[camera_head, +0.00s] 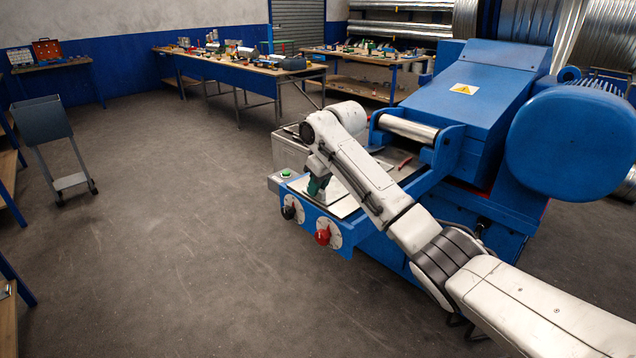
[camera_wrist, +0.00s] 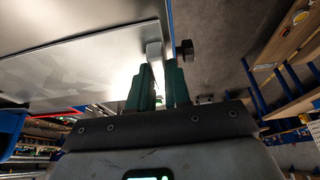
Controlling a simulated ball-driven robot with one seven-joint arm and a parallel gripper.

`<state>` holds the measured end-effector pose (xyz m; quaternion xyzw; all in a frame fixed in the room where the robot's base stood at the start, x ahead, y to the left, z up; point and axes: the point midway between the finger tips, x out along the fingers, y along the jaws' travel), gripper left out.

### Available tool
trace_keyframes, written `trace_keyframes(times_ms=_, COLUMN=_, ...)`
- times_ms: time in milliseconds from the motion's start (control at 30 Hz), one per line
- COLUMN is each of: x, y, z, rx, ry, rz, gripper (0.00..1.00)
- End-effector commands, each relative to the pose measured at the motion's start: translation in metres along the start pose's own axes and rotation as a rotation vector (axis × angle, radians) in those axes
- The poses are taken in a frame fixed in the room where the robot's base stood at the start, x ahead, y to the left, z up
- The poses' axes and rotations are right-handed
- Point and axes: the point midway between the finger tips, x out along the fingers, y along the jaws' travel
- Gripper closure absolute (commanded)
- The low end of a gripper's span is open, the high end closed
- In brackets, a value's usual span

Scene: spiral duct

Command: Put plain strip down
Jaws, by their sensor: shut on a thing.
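My gripper (camera_head: 316,187) hangs over the front end of the blue machine's bed, close to its surface. In the wrist view its two green fingers (camera_wrist: 158,72) are close together, shut on a narrow light-grey piece (camera_wrist: 154,52) that appears to be the plain strip. Most of the strip is hidden by the fingers and the arm; it cannot be told apart in the head view. A flat pale metal sheet or bed surface (camera_wrist: 80,75) lies beside the fingers in the wrist view. Whether the strip touches it is not clear.
The blue machine (camera_head: 465,110) has a steel roller (camera_head: 408,128), a red knob (camera_head: 322,236), a black knob (camera_head: 289,212) and a green button (camera_head: 286,172). Workbenches (camera_head: 240,66) stand at the back. A grey trolley (camera_head: 45,120) stands left. The middle floor is clear.

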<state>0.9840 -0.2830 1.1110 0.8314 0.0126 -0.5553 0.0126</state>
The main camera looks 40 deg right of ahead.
Motion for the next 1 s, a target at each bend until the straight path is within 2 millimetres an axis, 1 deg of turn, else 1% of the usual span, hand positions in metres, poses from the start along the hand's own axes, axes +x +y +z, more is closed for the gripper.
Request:
trace_keyframes(times_ms=233, x=0.001, y=0.0, z=0.0, rx=0.0, ry=0.001, rz=0.001, gripper=1.0)
trace_keyframes(times_ms=267, x=0.002, y=0.0, z=0.001, rx=0.001, ry=0.0, rz=0.0, gripper=0.81)
trace_keyframes(times_ms=500, x=0.001, y=0.0, z=0.001, rx=0.001, ry=0.0, rz=0.0, gripper=0.58)
trace_keyframes(times_ms=533, x=0.001, y=0.0, z=0.001, rx=0.001, ry=0.0, rz=0.0, gripper=0.57)
trace_keyframes(times_ms=833, x=-0.002, y=0.0, z=0.0, rx=0.001, ry=0.0, rz=0.0, gripper=0.57)
trace_keyframes(times_ms=933, x=-0.012, y=0.0, z=-0.001, rx=0.0, ry=0.002, rz=0.0, gripper=0.57)
trace_keyframes(times_ms=1000, x=-0.023, y=0.0, z=0.0, rx=0.001, ry=0.003, rz=0.0, gripper=0.57)
